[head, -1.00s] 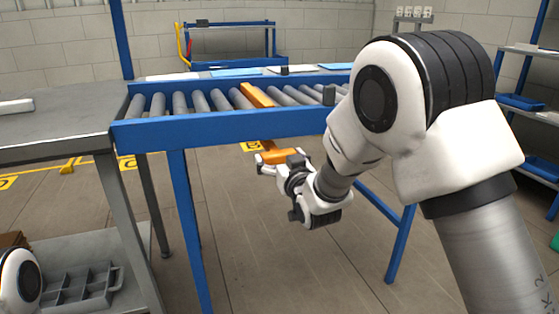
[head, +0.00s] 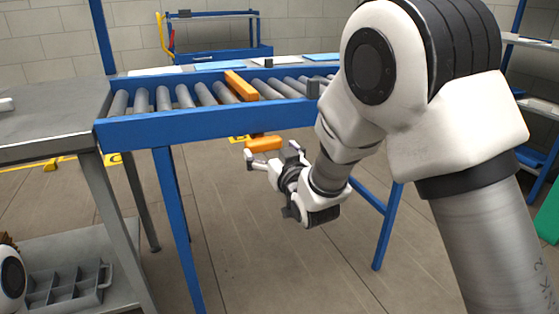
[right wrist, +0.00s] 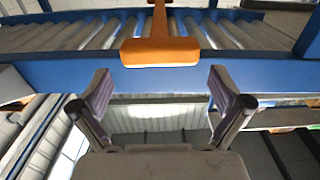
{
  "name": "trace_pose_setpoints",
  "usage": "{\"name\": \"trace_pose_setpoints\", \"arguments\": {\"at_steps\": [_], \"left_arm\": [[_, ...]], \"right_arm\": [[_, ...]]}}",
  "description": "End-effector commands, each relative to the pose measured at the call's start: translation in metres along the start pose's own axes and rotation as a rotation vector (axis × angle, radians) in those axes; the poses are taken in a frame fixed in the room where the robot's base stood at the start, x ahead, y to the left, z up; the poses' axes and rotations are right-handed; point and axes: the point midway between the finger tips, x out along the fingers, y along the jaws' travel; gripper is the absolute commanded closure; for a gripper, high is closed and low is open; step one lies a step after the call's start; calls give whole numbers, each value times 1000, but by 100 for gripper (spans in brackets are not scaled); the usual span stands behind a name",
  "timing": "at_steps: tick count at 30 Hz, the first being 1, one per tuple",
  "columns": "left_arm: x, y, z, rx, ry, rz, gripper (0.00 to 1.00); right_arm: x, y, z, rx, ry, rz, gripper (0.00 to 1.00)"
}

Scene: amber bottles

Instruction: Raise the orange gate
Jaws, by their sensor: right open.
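The orange gate (head: 241,86) lies across the roller conveyor, with its orange handle (head: 264,143) hanging in front of the blue rail. In the right wrist view the handle (right wrist: 160,51) is a wide block just beyond the fingertips, with the gate bar behind it. My right gripper (head: 270,155) is open and empty just short of the handle. In the right wrist view its two fingers (right wrist: 160,90) are spread, roughly centred on the handle, with no contact visible. My left gripper is not in view.
The blue conveyor rail (head: 190,126) runs behind the gripper, with a blue leg (head: 176,215) below. A grey worktable (head: 50,110) adjoins on the left. A grey divided tray (head: 66,288) sits on the lower shelf. The floor under the gripper is clear.

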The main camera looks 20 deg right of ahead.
Motion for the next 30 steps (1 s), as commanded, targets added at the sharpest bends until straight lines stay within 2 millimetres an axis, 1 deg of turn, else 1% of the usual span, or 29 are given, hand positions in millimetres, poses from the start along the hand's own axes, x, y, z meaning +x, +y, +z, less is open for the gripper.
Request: {"name": "trace_pose_setpoints", "arguments": {"at_steps": [1, 3, 6, 10, 14, 24, 26, 28, 29, 30], "left_arm": [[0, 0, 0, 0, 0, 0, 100], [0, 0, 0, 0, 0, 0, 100], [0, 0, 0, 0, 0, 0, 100], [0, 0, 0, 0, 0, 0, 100], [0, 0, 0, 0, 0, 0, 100], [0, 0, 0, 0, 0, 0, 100], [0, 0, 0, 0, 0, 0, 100], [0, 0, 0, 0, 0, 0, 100], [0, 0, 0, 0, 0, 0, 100], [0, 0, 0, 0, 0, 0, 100]], "right_arm": [[-14, 0, 0, -2, -2, 0, 0], [-32, 0, 0, -2, -1, 0, 0], [-56, 0, -1, 0, 0, 1, 0], [-75, 0, -1, 0, 1, 1, 0], [-81, 0, -1, 0, 3, 0, 0], [-80, 0, -1, 0, 2, 0, 0], [-80, 0, 3, 1, -5, 0, 0], [-80, 1, 20, 3, -37, 1, 0], [-80, 1, 32, 6, -60, 3, 0], [-80, 3, 54, 13, -103, 6, 0]]}}
